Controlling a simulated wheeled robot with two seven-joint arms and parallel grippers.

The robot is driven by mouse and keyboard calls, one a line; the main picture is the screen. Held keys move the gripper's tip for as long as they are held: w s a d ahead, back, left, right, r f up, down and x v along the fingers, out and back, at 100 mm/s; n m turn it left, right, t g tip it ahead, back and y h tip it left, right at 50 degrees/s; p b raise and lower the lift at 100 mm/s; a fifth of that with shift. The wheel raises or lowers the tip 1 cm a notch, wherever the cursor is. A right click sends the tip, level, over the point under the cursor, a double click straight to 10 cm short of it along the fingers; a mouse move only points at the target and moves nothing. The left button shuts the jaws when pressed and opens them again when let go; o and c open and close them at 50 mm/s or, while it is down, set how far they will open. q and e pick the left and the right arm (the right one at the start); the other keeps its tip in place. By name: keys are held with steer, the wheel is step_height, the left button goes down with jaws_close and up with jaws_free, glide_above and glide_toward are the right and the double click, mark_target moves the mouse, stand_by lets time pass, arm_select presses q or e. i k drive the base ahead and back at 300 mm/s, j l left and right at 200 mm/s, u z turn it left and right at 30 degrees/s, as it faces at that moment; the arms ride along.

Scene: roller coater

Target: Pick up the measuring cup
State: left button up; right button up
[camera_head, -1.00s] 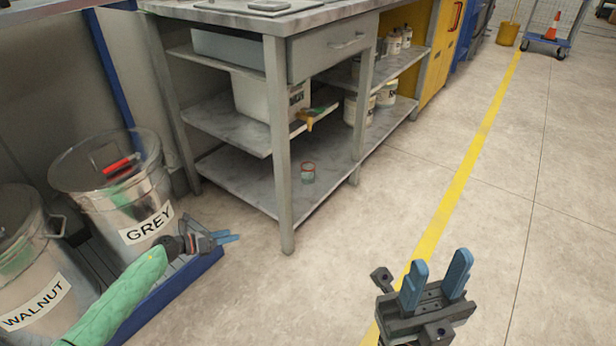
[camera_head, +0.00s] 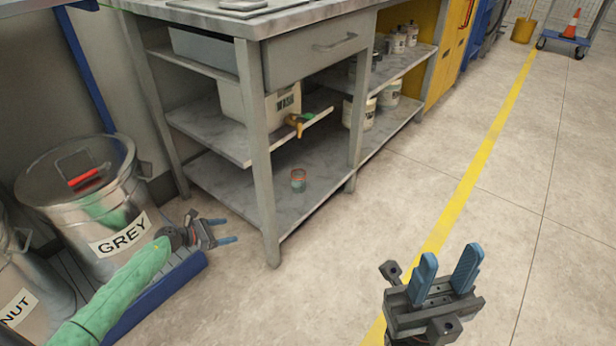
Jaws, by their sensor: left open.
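A small cup (camera_head: 298,180) with a reddish rim, which looks like the measuring cup, stands upright on the bottom shelf (camera_head: 240,187) of the grey workbench. My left gripper (camera_head: 231,230) is open and empty. It is in front of the bench's left side, left of the front leg and apart from the cup. My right gripper (camera_head: 450,276) is open and empty over the floor at lower right, well away from the cup.
The bench's front leg (camera_head: 262,170) stands between my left gripper and the cup. A white tub with a tap (camera_head: 283,107) sits on the shelf above. A GREY bucket (camera_head: 92,215) stands at left on a blue-edged platform (camera_head: 165,292).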

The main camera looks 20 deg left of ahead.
mark_target(298, 176)
steer(key=i+l, duration=0.3)
steer(key=i, duration=0.2)
steer(key=i+l, duration=0.3)
steer(key=i, duration=0.2)
